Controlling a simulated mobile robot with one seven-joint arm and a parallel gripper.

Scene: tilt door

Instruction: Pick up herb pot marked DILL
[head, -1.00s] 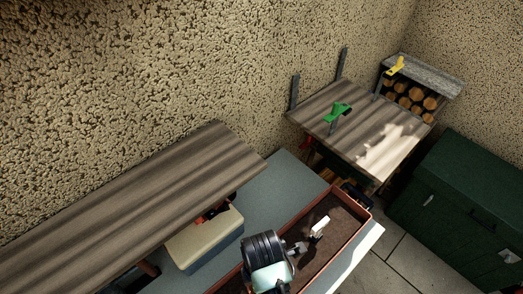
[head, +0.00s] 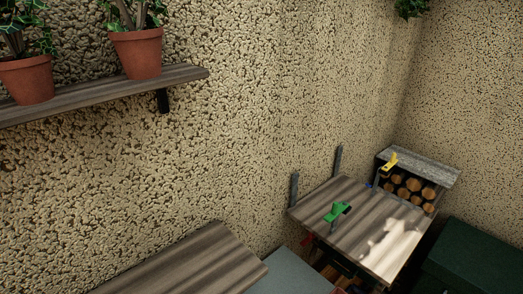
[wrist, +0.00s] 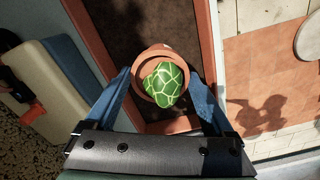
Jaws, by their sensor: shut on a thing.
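In the wrist view a small terracotta pot (wrist: 139,70) with a round green, pale-veined plant (wrist: 163,86) sits between the two blue fingers of my gripper (wrist: 165,76). The fingers are shut on the pot from left and right. No DILL marking can be read on it. The pot is over a long terracotta-edged trough (wrist: 208,55) with a dark brown inside. Its height above the trough is hard to tell. My gripper and this pot are outside the head view.
A wall shelf (head: 190,74) holds terracotta pots with ivy (head: 137,53). A lower wooden board (head: 190,262) is at the bottom. A wooden table (head: 370,235) carries a green clamp (head: 337,211). A cream box (wrist: 38,78) stands left of the trough.

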